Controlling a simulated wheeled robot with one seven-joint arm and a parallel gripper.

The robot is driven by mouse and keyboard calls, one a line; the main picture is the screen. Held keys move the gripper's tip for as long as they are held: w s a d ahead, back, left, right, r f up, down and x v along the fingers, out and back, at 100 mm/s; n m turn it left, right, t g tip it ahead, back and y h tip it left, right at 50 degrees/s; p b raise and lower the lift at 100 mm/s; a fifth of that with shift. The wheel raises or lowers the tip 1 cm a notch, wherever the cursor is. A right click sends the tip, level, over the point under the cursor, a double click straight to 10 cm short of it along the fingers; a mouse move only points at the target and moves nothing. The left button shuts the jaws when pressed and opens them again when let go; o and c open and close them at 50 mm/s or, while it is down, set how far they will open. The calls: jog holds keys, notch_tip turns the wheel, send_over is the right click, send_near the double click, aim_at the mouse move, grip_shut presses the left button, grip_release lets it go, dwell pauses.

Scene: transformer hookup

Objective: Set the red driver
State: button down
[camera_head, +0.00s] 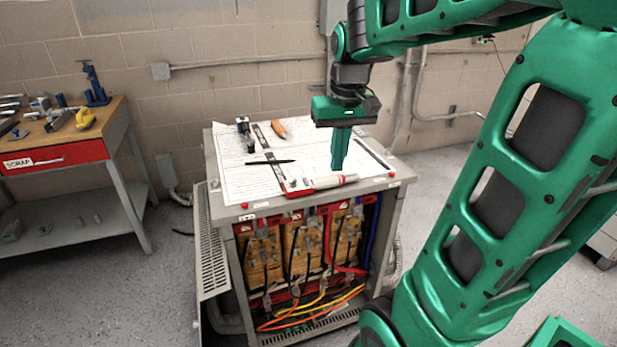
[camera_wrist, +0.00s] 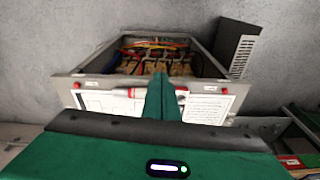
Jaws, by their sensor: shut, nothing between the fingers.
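A red and white tool that looks like the red driver (camera_head: 335,181) lies near the front edge of the cabinet top. Its left end meets a red piece (camera_head: 297,188); I cannot tell whether they are one object. The tool also shows in the wrist view (camera_wrist: 124,92), just left of my fingers. My gripper (camera_head: 339,168) points down over the cabinet top, with its green fingers shut and empty. The fingertips appear just behind the tool in the head view; their exact height is unclear. In the wrist view the fingers (camera_wrist: 163,85) hide part of the cabinet's front edge.
The grey cabinet (camera_head: 398,187) has an open front with terminals and coloured cables. Papers, a black pen (camera_head: 270,162), an orange-handled tool (camera_head: 279,128) and a black device (camera_head: 245,132) lie on top. A workbench (camera_head: 60,155) stands left, with open floor between.

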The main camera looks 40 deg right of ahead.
notch_tip(320, 180, up, 2)
jog(key=n, duration=0.1)
send_over(309, 187)
jog(key=s, duration=0.4)
jog(key=shift+t, duration=0.3)
jog(key=w+f, duration=0.1)
jog(key=f, duration=0.3)
jog(key=w+f, duration=0.1)
jog(key=f, duration=0.3)
jog(key=w+f, duration=0.1)
jog(key=f, duration=0.4)
jog(key=shift+w, duration=0.2)
jog(key=shift+s+a+f, duration=0.15)
jog(key=shift+s+f, duration=0.2)
jog(key=shift+f, duration=0.3)
jog(key=shift+r, duration=0.15)
jog(key=shift+w+r, duration=0.15)
jog(key=shift+r, duration=0.65)
jog(key=s+a+r, duration=0.1)
jog(key=s+r, duration=0.2)
jog(key=r, duration=0.9)
jog(key=shift+s+r, duration=0.3)
jog(key=shift+s, duration=0.1)
